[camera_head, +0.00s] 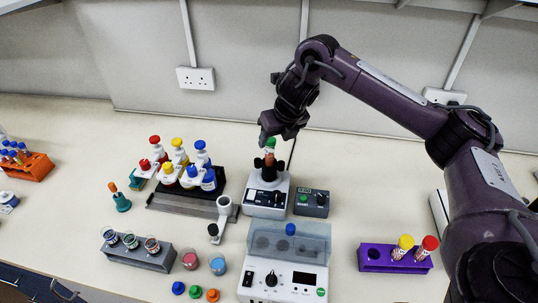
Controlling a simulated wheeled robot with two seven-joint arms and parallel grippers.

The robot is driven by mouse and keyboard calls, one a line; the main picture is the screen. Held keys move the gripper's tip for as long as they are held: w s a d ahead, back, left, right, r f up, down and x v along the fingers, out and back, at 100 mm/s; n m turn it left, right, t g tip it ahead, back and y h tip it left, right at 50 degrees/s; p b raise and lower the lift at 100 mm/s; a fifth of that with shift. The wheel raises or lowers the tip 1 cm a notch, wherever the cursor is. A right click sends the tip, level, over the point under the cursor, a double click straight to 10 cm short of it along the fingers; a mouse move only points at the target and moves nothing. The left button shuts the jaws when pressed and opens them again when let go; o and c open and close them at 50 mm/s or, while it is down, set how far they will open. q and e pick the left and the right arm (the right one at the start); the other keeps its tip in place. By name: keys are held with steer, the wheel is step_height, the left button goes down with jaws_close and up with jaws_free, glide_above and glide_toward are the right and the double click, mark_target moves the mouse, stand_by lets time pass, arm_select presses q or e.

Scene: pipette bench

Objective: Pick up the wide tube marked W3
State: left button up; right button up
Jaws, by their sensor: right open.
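My right gripper (273,137) is open, pointing down beside the green cap of a tube (270,144). That tube stands upright at the top of a white vortex mixer (266,199); the gripper partly overlaps it, and I cannot tell whether they touch. Two wide tubes, one yellow-capped (405,243) and one red-capped (428,246), stand in a purple rack (375,266) at the right, with an empty hole to their left. I cannot read the mark W3 on any tube. My left gripper is not in view.
A grey control box (311,204) stands right of the mixer. A white machine with a clear lid (285,278) is in front. Several capped bottles (178,172) stand on a dark stand at left. A grey rack (136,256) holds vials. Bench between machine and purple rack is clear.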

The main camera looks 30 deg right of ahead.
mark_target(273, 143)
steer(key=shift+w+f, duration=0.1)
steer(key=shift+f, duration=0.6)
steer(key=shift+w+f, duration=0.1)
steer(key=shift+f, duration=0.2)
steer(key=x, duration=0.4)
steer(key=shift+w+p, duration=0.25)
steer(key=shift+p, duration=0.15)
steer(key=shift+f, duration=0.2)
steer(key=c, duration=1.1)
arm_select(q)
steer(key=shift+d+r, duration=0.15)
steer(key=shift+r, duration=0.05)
arm_select(e)
steer(key=shift+c, duration=0.2)
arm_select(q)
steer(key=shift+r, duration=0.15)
arm_select(e)
steer(key=shift+r, duration=0.2)
